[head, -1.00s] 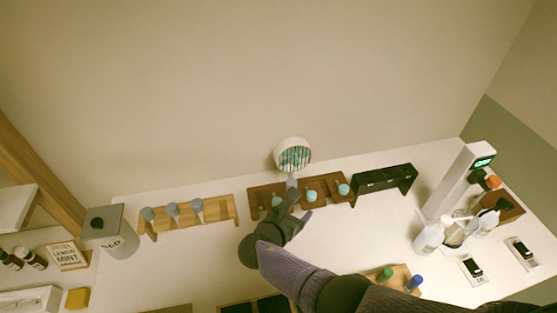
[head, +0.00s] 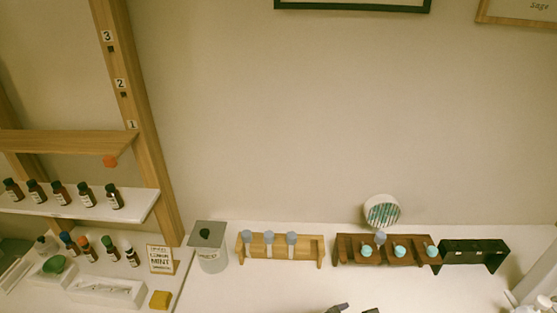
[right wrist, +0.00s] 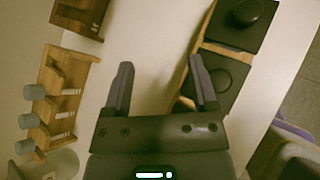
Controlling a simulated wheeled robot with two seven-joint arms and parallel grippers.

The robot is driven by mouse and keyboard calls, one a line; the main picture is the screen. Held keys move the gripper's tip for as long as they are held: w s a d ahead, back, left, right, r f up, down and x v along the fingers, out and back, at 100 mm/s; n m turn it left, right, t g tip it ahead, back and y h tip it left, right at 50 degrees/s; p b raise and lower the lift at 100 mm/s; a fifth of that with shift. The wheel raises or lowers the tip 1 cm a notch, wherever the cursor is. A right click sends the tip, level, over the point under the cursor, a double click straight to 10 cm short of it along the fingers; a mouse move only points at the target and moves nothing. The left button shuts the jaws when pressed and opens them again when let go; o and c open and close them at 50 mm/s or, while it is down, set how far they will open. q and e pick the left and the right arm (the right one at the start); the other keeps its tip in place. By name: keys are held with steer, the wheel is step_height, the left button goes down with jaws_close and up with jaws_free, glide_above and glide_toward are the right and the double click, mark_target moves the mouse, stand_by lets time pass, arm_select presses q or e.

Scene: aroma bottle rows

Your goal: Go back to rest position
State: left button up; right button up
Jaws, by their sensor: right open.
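My right gripper (right wrist: 160,68) is open with nothing between its fingers in the right wrist view. In the head view only the tips of my right gripper (head: 353,309) show at the bottom edge, over the white counter and in front of the brown rack. The brown wooden rack (head: 347,250) holds several teal-topped bottles and one grey-topped bottle. The light wooden rack (head: 311,247) left of it holds three grey-topped bottles; this rack also shows at the left of the right wrist view (right wrist: 52,82). My left gripper is not in view.
A black rack (head: 475,247) stands right of the brown one. A round striped container (head: 382,211) is behind it. A grey bin (head: 209,255) stands at the counter's left, near a shelf (head: 80,203) of dark bottles. The counter's middle front is clear.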

steer(key=s+m, duration=0.2)
steer(key=s+m+g+y, duration=0.1)
steer(key=s+m, duration=0.1)
steer(key=s+a+f+m+g+y, duration=0.1)
steer(key=s, duration=0.1)
steer(key=shift+m, duration=0.4)
steer(key=s+r+m+g+y, duration=0.1)
steer(key=s+r+m+y, duration=0.6)
steer(key=s+r+m, duration=0.5)
steer(key=s+f+m+g+b, duration=0.15)
steer(key=f+b, duration=0.55)
steer(key=f, duration=1)
steer(key=s+f+b, duration=0.2)
steer(key=f+b, duration=0.4)
steer(key=f, duration=1.1)
steer(key=s+d+f+b, duration=0.2)
steer(key=s+f+b, duration=0.3)
steer(key=f, duration=0.5)
steer(key=s+d+f+g+b, duration=0.1)
steer(key=s+f+b, duration=0.3)
steer(key=s+f, duration=0.5)
steer(key=shift+d+f+b, duration=0.35)
steer(key=shift+f+b, duration=0.05)
steer(key=shift+f, duration=0.25)
